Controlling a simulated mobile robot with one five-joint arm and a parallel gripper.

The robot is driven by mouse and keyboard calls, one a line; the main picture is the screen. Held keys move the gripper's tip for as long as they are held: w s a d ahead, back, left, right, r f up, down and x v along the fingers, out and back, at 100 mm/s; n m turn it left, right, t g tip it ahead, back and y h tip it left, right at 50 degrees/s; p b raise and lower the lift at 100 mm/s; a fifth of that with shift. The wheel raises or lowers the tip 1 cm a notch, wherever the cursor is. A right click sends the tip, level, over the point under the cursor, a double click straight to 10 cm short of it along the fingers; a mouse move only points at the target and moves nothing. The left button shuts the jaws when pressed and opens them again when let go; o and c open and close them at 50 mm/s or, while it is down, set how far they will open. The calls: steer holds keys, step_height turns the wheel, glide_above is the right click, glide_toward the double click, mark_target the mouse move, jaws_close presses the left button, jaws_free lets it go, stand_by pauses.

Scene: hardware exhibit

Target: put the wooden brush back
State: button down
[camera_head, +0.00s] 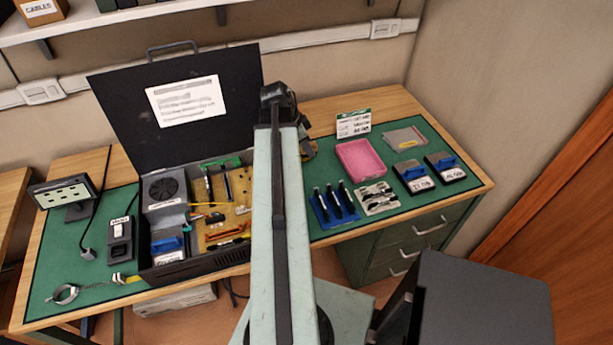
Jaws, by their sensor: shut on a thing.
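My gripper (306,143) is just right of the top of my arm, in front of the back edge of the bench. The arm hides most of it. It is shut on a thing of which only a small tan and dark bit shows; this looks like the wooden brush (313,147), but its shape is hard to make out. The open black case (175,268) stands left of my arm. A yellowish board with several tools (238,186) lies inside it, next to a grey fan unit (163,188) and a blue-handled block (167,246).
On the green mat (430,135) to the right are a pink tray (361,160), a blue rack of dark tools (335,205), a metal-piece holder (377,198) and two labelled blue-handled blocks (414,178). A small sign (353,123) stands behind. A cuffed strap (66,293) lies at left.

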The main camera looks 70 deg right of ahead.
mark_target(312, 172)
step_height(312, 172, down, 10)
steer(key=b, duration=0.8)
steer(key=shift+r+b, duration=0.2)
steer(key=shift+b, duration=0.15)
steer(key=shift+r, duration=0.2)
steer(key=shift+f, duration=0.15)
steer(key=c, duration=1.1)
jaws_free()
steer(key=shift+r+p, duration=0.4)
steer(key=shift+p, duration=0.05)
steer(key=p+v, duration=1)
steer(key=v, duration=0.1)
steer(key=shift+w+a+r+p, duration=0.1)
steer(key=shift+a+r+p, duration=0.1)
steer(key=shift+p, duration=0.1)
